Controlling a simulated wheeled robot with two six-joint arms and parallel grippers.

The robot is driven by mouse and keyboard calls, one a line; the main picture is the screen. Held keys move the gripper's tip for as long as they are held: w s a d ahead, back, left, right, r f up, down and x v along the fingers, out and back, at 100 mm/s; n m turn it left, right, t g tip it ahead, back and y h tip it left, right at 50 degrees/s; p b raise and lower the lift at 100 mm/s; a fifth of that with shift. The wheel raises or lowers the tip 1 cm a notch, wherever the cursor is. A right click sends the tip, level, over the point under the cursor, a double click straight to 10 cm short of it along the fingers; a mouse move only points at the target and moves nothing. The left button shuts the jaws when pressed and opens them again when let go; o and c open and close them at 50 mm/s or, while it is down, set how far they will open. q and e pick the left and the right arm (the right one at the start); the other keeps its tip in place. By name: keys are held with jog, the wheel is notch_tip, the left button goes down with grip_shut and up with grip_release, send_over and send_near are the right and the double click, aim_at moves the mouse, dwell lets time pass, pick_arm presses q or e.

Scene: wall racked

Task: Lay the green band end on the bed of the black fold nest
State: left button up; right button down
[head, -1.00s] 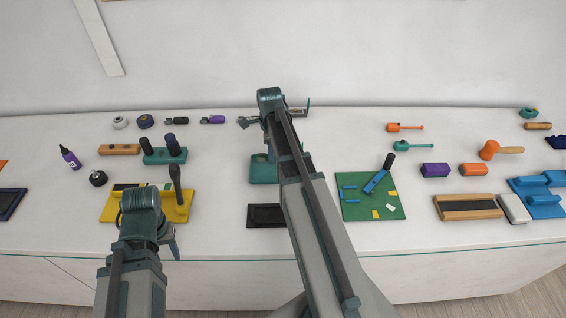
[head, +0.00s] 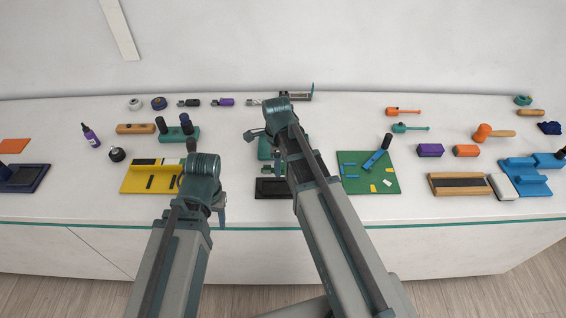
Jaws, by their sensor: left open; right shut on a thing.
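The black tray (head: 270,189), which looks like the fold nest, lies near the front edge of the table. Its right part is hidden by my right arm. My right gripper (head: 253,135) is over the table behind the tray, beside a teal fixture (head: 265,153). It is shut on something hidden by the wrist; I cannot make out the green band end. My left gripper (head: 221,204) is open at the table's front edge, left of the black tray and right of the yellow board (head: 135,182).
A green board (head: 352,181) with blue parts lies right of my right arm. A teal block (head: 178,137) with dark knobs and a purple bottle (head: 91,137) stand at the left. Small tools line the back.

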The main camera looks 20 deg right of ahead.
aim_at(278, 188)
jog(key=shift+f, duration=0.15)
notch_tip(278, 188, down, 8)
jog(key=b, duration=0.8)
jog(key=shift+r, duration=0.2)
jog(key=shift+f, duration=0.3)
dwell(0.4)
jog(key=shift+c, duration=2.1)
grip_release()
jog(key=shift+r, duration=0.15)
notch_tip(278, 188, up, 14)
jog(key=p, duration=1.3)
jog(key=shift+f, duration=0.2)
jog(key=shift+f, duration=0.1)
